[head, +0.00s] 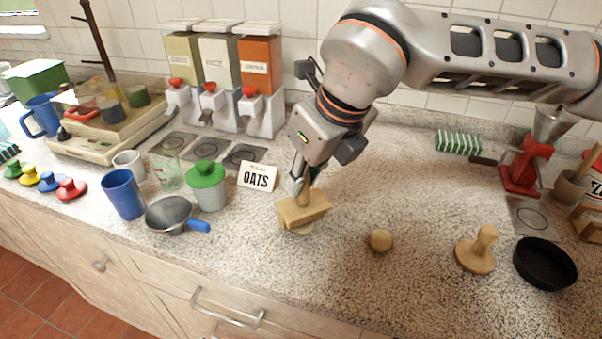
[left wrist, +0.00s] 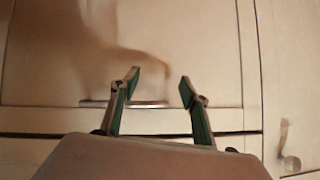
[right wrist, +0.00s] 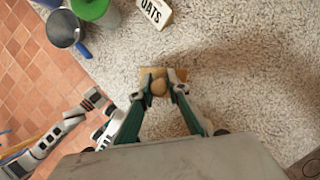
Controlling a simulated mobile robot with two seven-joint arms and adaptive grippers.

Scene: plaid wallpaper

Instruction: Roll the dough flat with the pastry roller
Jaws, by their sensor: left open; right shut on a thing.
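My right gripper (head: 298,184) is shut on the upright wooden handle of the pastry roller (head: 302,213), a light wooden block. In the right wrist view, my right gripper (right wrist: 160,80) grips the round top of the handle (right wrist: 158,88). A pale edge of the dough (head: 302,231) shows under the block, which hides most of it. I cannot tell how flat it is. A small tan ball (head: 381,240) lies apart to the right. My left gripper (left wrist: 158,90) is open and empty in front of the drawer fronts.
An OATS card (head: 257,177), a green-lidded jar (head: 208,185) and a blue-handled pan (head: 170,214) stand left of the roller. A wooden press (head: 476,250) and a black pan (head: 545,262) are at the right. The counter behind the ball is clear.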

